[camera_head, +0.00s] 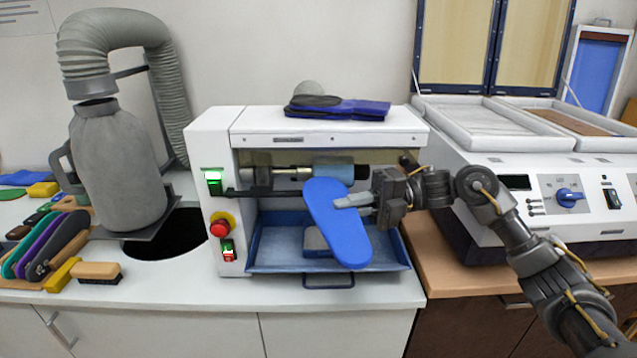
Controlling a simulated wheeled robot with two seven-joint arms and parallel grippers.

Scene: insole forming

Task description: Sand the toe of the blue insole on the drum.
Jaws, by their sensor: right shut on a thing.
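The blue insole (341,241) is held up in front of the white sanding machine, tilted, with one end up by the drum and the other end lower right. My right gripper (352,207) comes in from the right and is shut on the insole's right edge near its middle. The drum (334,171) is a light blue cylinder on a horizontal shaft inside the machine's opening. The insole's upper end overlaps the drum's lower left in the view; I cannot tell whether they touch. My left gripper is not in view.
Below the drum is a blue tray (268,258) with a grey block. The machine's left panel has a red button (219,229). A grey dust bag (113,165) and several insoles (60,240) stand left. A white press (560,185) stands right, behind my right arm.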

